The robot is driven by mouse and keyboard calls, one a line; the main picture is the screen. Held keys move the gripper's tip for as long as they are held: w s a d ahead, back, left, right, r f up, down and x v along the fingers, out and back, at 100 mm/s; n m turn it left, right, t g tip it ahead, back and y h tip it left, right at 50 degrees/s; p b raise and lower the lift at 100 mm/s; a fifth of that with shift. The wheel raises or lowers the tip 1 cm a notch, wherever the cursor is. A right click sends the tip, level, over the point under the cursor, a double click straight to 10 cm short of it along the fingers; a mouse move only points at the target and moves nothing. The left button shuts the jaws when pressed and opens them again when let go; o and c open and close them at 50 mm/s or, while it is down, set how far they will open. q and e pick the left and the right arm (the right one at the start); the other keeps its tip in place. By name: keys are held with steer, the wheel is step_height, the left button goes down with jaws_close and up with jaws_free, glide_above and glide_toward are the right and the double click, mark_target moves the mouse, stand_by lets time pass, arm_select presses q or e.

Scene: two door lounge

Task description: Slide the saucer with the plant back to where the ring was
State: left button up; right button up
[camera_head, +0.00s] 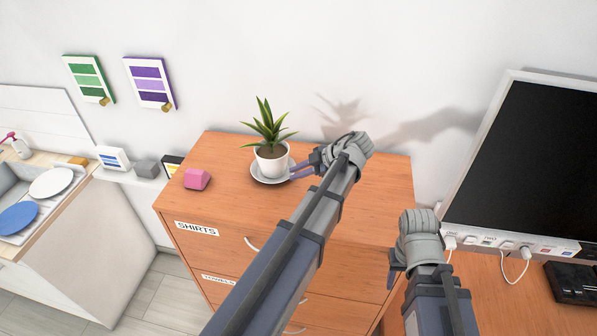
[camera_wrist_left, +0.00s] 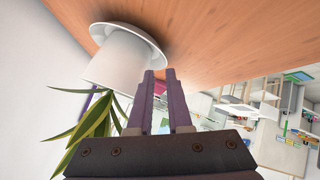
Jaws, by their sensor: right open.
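A green spiky plant (camera_head: 265,123) stands upright in a white pot (camera_head: 271,160) on a pale saucer (camera_head: 257,178) on the wooden cabinet top. My left gripper (camera_head: 294,171) reaches the saucer's right edge with its purple fingers. In the left wrist view its fingertips (camera_wrist_left: 160,72) lie by the saucer rim (camera_wrist_left: 158,42), with a narrow gap between them. Whether the rim is pinched, touched or just beside them, I cannot tell. My right gripper (camera_head: 398,262) is open, low beside the cabinet's right side, away from the saucer. No ring is visible.
A pink block (camera_head: 197,179) sits left of the saucer on the cabinet top (camera_head: 225,208). The wall is close behind the plant. The cabinet top is bare in front of the saucer and at the back right. A monitor (camera_head: 535,165) stands at right.

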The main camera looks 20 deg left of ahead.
mark_target(277, 181)
arm_select(q)
steer(key=b+x, duration=0.3)
steer(key=x, duration=0.3)
steer(key=shift+d+f+b, duration=0.1)
steer(key=shift+f+b, duration=0.05)
steer(key=shift+b, duration=0.25)
steer(key=shift+s+a+f+b, duration=0.1)
steer(key=shift+a+f+b, duration=0.3)
steer(key=shift+a, duration=0.25)
steer(key=shift+c, duration=0.3)
jaws_close()
